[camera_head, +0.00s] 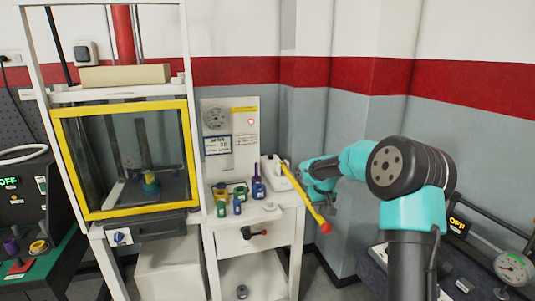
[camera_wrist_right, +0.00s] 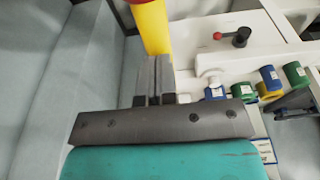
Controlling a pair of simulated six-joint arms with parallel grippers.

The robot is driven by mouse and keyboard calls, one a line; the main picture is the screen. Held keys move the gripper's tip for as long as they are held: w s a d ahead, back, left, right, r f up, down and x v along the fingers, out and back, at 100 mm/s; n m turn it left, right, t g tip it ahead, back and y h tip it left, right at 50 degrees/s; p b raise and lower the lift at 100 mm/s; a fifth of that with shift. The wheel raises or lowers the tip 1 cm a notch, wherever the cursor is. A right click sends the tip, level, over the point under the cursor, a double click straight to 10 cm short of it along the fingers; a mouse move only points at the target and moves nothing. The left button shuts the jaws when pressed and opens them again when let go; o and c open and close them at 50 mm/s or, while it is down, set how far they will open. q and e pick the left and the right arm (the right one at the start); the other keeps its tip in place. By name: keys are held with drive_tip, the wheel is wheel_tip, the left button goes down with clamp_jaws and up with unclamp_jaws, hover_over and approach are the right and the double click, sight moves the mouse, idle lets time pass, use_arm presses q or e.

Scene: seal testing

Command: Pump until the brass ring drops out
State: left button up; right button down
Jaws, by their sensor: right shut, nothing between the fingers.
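The yellow pump lever (camera_head: 302,188) slants down to the right from the white pump (camera_head: 280,172) on the bench and ends in a red grip (camera_head: 323,222). My right gripper (camera_head: 328,208) is beside the lever's lower part. In the right wrist view my right gripper (camera_wrist_right: 155,62) is shut and empty, its fingertips close against the yellow lever (camera_wrist_right: 152,30); I cannot tell whether they touch. Behind the yellow-framed guard (camera_head: 125,107), a small yellow piece (camera_head: 151,178) sits on the press bed; I cannot tell whether it is the brass ring. My left gripper is out of view.
Several coloured fittings stand on the bench, among them a blue one (camera_head: 258,188). A gauge panel (camera_head: 230,135) stands behind them. A console (camera_head: 375,262) with a gauge (camera_head: 513,268) is at the right.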

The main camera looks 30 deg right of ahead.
drive_tip(key=shift+f, duration=1.3)
wheel_tip(320, 180, up, 14)
drive_tip(key=shift+w+f, duration=0.25)
drive_tip(key=shift+r, duration=0.15)
drive_tip(key=s+r, duration=0.4)
drive_tip(key=r, duration=0.3)
drive_tip(key=shift+a, duration=0.35)
